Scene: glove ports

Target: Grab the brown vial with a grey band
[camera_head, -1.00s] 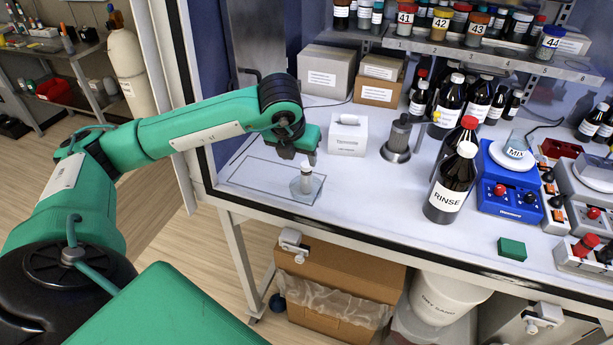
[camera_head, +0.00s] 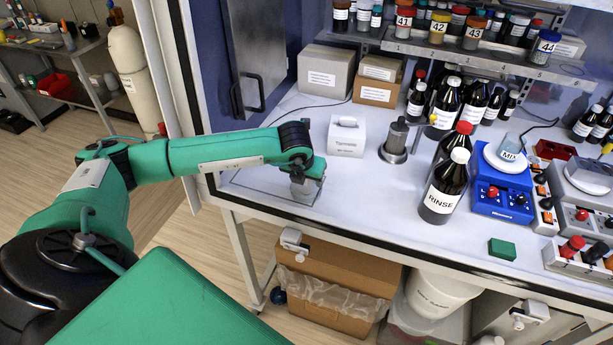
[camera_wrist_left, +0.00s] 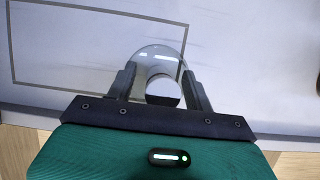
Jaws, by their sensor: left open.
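My left gripper (camera_head: 308,178) is low over the bench near its front left edge. In the left wrist view its fingers (camera_wrist_left: 161,84) are open, one on each side of a small upright container with a pale round top (camera_wrist_left: 163,92). A clear, round, glassy rim (camera_wrist_left: 160,55) shows around and behind that top. In the head view a greyish glassy body (camera_head: 304,193) shows just under the gripper. The gripper hides most of it, and I cannot make out a brown wall or a grey band. My right gripper is not in view.
A dark outlined rectangle (camera_wrist_left: 99,81) marks the bench here. A white box (camera_head: 347,137), a metal cylinder on a round base (camera_head: 394,142) and the RINSE bottle (camera_head: 440,195) stand to the right. Numbered jars (camera_head: 437,27) line the shelf.

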